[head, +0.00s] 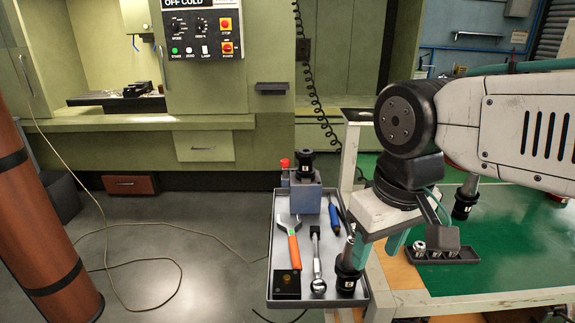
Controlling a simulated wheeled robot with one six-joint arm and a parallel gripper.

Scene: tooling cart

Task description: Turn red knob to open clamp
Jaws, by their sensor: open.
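The red knob (285,163) stands at the left side of the clamp (306,197), a blue-grey block at the back of the grey tray (268,262). A black tool holder (304,163) stands upright in the clamp. I cannot tell from here whether the clamp is tight or loose. My gripper (378,248) is open, with teal fingers pointing down near the tray's right edge. It is to the right of the knob and apart from it. Nothing shows between the fingers.
The tray also holds an orange-handled wrench (293,243), a ratchet (317,262), a blue-handled tool (335,216), a small black block (287,284) and another black holder (347,272). A green-topped bench (500,250) is at the right. Open floor (190,235) lies left.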

